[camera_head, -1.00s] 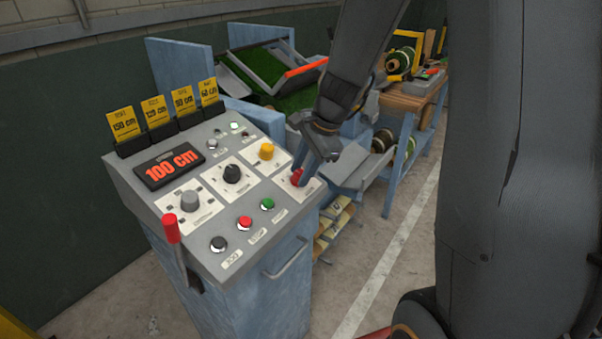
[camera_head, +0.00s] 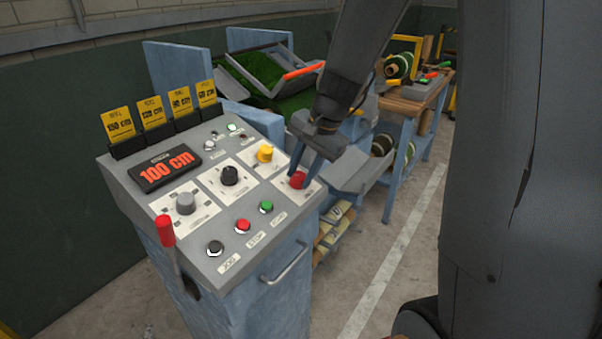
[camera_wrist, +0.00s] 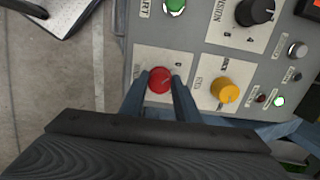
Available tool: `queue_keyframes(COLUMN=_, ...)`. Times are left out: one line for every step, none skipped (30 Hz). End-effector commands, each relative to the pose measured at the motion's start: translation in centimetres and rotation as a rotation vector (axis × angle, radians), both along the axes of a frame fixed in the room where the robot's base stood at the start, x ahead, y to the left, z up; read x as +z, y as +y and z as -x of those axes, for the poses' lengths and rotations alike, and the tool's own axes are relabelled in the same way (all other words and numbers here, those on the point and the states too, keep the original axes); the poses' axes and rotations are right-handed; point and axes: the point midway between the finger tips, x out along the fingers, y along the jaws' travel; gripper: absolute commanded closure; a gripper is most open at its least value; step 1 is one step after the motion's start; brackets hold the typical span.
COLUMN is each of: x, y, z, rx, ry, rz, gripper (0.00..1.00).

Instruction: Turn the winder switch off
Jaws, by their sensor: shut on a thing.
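The control console (camera_head: 300,225) has a sloped grey panel on a blue cabinet. A red rotary knob (camera_head: 297,180) sits on a white plate at the panel's right edge. My gripper (camera_head: 303,172) is over this knob with its fingers on either side. In the wrist view the red knob (camera_wrist: 160,80) is between the two fingertips (camera_wrist: 160,84), and the gripper is shut on it. The label on its plate is too small to read, so I cannot confirm it is the winder switch. A yellow knob (camera_wrist: 225,90) is beside it, also at the panel's top right in the head view (camera_head: 265,153).
The panel also carries a black knob (camera_head: 230,175), a grey knob (camera_head: 186,203), several push buttons and a display (camera_head: 170,167) reading 100 cm. A red-handled lever (camera_head: 166,230) is on the left side. A workbench (camera_head: 410,100) with rolls stands behind.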

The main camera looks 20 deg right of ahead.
Motion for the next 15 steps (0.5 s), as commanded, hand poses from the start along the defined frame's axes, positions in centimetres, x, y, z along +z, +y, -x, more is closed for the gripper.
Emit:
queue_keyframes(x=0.04, y=0.02, z=-0.02, rx=0.003, ry=-0.001, rz=0.001, gripper=0.93)
queue_keyframes(x=0.05, y=0.01, z=-0.02, rx=0.003, ry=-0.001, rz=0.001, gripper=0.93)
queue_keyframes(x=0.05, y=0.01, z=-0.02, rx=0.003, ry=-0.001, rz=0.001, gripper=0.93)
queue_keyframes(x=0.05, y=0.01, z=-0.02, rx=0.003, ry=-0.001, rz=0.001, gripper=0.93)
queue_keyframes(x=0.05, y=0.01, z=-0.02, rx=0.003, ry=-0.001, rz=0.001, gripper=0.93)
queue_keyframes(x=0.05, y=0.01, z=-0.02, rx=0.003, ry=-0.001, rz=0.001, gripper=0.93)
queue_keyframes(x=0.04, y=0.02, z=-0.02, rx=0.003, ry=-0.001, rz=0.001, gripper=0.93)
queue_keyframes(x=0.05, y=0.01, z=-0.02, rx=0.003, ry=-0.001, rz=0.001, gripper=0.93)
queue_keyframes(x=0.05, y=0.01, z=-0.02, rx=0.003, ry=-0.001, rz=0.001, gripper=0.68)
queue_keyframes(x=0.05, y=0.01, z=-0.02, rx=0.003, ry=-0.001, rz=0.001, gripper=0.63)
queue_keyframes(x=0.04, y=0.02, z=-0.02, rx=0.002, ry=0.000, rz=0.001, gripper=0.58)
queue_keyframes(x=0.04, y=0.00, z=-0.02, rx=0.002, ry=0.000, rz=0.001, gripper=0.52)
queue_keyframes(x=0.04, y=0.01, z=-0.02, rx=0.002, ry=0.000, rz=0.001, gripper=0.52)
queue_keyframes(x=0.04, y=0.01, z=-0.02, rx=0.002, ry=0.000, rz=0.001, gripper=0.52)
queue_keyframes(x=0.03, y=0.00, z=-0.02, rx=0.002, ry=0.000, rz=0.001, gripper=0.52)
